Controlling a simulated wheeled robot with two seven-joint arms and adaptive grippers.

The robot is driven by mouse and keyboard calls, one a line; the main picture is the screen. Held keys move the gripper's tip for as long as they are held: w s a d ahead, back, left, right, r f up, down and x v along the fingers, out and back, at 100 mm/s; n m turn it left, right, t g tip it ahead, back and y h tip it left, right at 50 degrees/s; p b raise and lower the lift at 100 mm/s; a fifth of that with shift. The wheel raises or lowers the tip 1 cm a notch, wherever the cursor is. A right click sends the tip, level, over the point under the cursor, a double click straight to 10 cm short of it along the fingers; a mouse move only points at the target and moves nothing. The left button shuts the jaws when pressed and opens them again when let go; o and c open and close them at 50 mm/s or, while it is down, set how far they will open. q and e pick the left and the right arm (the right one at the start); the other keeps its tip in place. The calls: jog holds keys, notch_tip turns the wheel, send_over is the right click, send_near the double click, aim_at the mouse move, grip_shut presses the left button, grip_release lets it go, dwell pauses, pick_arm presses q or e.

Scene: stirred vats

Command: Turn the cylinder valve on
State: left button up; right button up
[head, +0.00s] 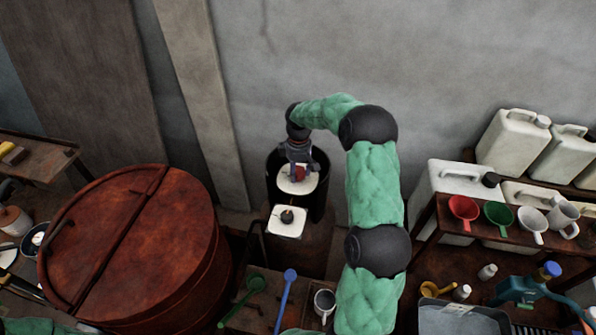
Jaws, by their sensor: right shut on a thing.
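My right arm, in a green sleeve with black joints, reaches over from the lower right toward the wall in the head view. The cylinder stands in a dark round holder (318,203) close to the wall. The gripper hides much of the handle, so its turn position cannot be told. My left gripper does not show; a bit of green sleeve shows at the bottom left.
A large rusty-red lidded vat (140,240) stands left of the cylinder. A white square plate with a dark knob (287,222) is just in front. A shelf at right holds a red scoop (463,208), a green scoop (498,214) and white jerrycans (512,142). A blue-handled tool (287,295) lies below.

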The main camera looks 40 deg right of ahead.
aim_at(298, 169)
jog(key=shift+f, duration=0.1)
dwell(0.4)
jog(key=o, duration=1.1)
jog(key=shift+o, duration=0.2)
notch_tip(298, 169, up, 12)
jog(key=shift+w+d, duration=0.15)
